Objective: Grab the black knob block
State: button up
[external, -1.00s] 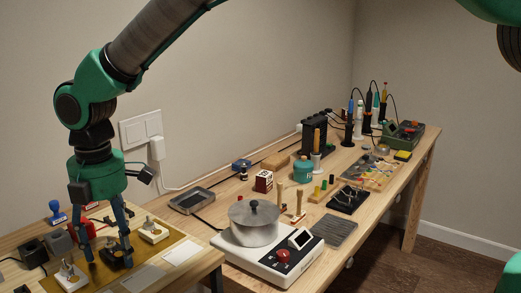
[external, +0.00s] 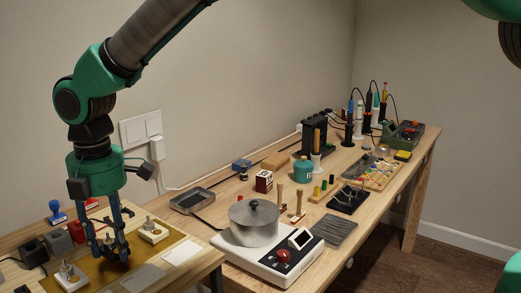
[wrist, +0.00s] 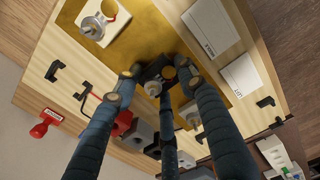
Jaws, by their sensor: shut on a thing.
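The black knob block (wrist: 151,71), with a brass ring and a silver knob, shows between the fingertips in the wrist view. My gripper (wrist: 160,76) is shut on it, with a blue-grey finger on each side and another from below. In the external view, my gripper (external: 115,252) points down over the brown mat (external: 98,272) on the near table. The fingers hide most of the block there. I cannot tell whether the block still touches the mat.
White knob blocks stand on either side, one at right (external: 154,232) and one at front left (external: 70,277). Pale cards (external: 182,252) lie right of my gripper. A red block (external: 77,231) and a dark block (external: 59,242) are behind left. A scale (external: 262,255) bears a metal pot.

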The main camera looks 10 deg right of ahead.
aim_at(115, 248)
jog(key=shift+r, duration=0.55)
jog(key=shift+s+d+r+p, duration=0.15)
jog(key=shift+r+p, duration=0.3)
jog(key=shift+r, duration=0.5)
jog(key=s+d, duration=0.2)
jog(key=d, duration=0.2)
jog(key=s+d+p, duration=0.1)
jog(key=s+d, duration=0.1)
jog(key=d, duration=0.3)
jog(key=s+d+r+p, duration=0.1)
jog(key=s+d, duration=0.1)
jog(key=d, duration=0.3)
jog(key=shift+s+d+r, duration=0.1)
jog(key=shift+s+d, duration=0.05)
